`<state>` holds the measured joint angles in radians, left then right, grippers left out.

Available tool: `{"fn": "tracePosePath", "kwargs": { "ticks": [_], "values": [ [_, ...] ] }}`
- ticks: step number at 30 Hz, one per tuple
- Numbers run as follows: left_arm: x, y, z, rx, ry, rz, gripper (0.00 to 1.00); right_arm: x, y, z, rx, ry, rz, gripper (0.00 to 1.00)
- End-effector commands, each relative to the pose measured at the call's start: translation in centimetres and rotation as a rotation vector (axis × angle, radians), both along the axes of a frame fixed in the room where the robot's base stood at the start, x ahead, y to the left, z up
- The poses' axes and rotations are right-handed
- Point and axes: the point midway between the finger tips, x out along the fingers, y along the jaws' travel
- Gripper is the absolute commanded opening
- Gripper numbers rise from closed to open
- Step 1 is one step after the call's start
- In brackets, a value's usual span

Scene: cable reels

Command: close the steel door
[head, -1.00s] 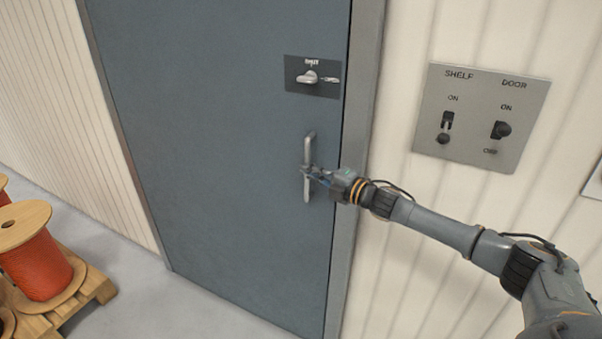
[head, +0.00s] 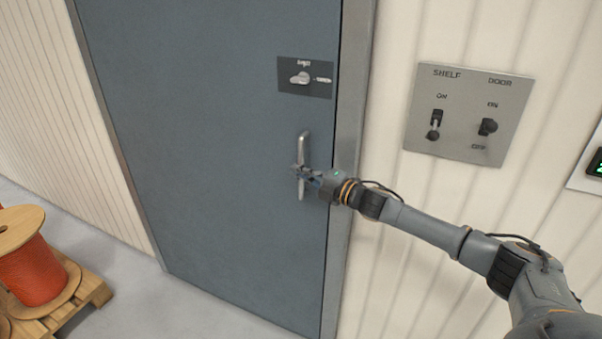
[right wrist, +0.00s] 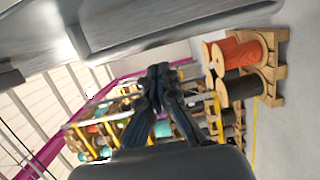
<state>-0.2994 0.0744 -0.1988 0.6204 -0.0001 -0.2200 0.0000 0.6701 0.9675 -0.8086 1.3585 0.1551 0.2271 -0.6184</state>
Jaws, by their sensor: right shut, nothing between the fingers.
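The steel door (head: 210,130) is a blue-grey panel filling the middle of the head view. It lies in or very near its grey frame, with a thin dark line along its right edge; I cannot tell if it is fully flush. A vertical bar handle (head: 304,146) stands on its right side, below a dark latch plate with a light lever (head: 301,78). My right gripper (head: 299,174) is at the handle's lower half, its fingers shut and empty; I cannot tell if they touch it. The fingers also show in the right wrist view (right wrist: 158,72). My left gripper is out of view.
A panel (head: 470,112) marked SHELF and DOOR, with two switches, is on the ribbed wall right of the door. An orange cable reel (head: 35,268) stands on a wooden pallet (head: 88,292) at lower left. Grey floor between pallet and door is clear.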

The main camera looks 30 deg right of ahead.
Motion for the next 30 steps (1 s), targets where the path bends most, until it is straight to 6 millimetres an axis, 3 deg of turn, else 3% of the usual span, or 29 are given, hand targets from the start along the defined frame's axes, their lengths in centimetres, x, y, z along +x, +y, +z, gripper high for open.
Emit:
{"fn": "tracePosePath", "kwargs": {
  "ticks": [1,9,15,26,29,30],
  "values": [
    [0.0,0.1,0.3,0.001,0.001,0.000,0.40,-0.1,0.6,0.0,0.003,0.001,0.009,0.00],
    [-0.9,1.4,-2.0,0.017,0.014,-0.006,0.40,-4.1,-3.1,-0.8,-0.001,0.006,0.013,0.00],
    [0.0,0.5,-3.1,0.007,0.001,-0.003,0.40,-6.4,-5.3,-0.8,0.003,0.007,0.014,0.00],
    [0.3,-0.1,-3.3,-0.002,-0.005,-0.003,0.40,-7.3,-6.1,-0.5,0.007,0.006,0.016,0.00],
    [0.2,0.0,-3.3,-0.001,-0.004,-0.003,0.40,-7.1,-6.4,-2.0,0.031,0.030,-0.004,0.00],
    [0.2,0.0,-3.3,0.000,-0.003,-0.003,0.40,-6.9,-6.7,-3.3,0.055,0.052,-0.023,0.00]
  ]
}}
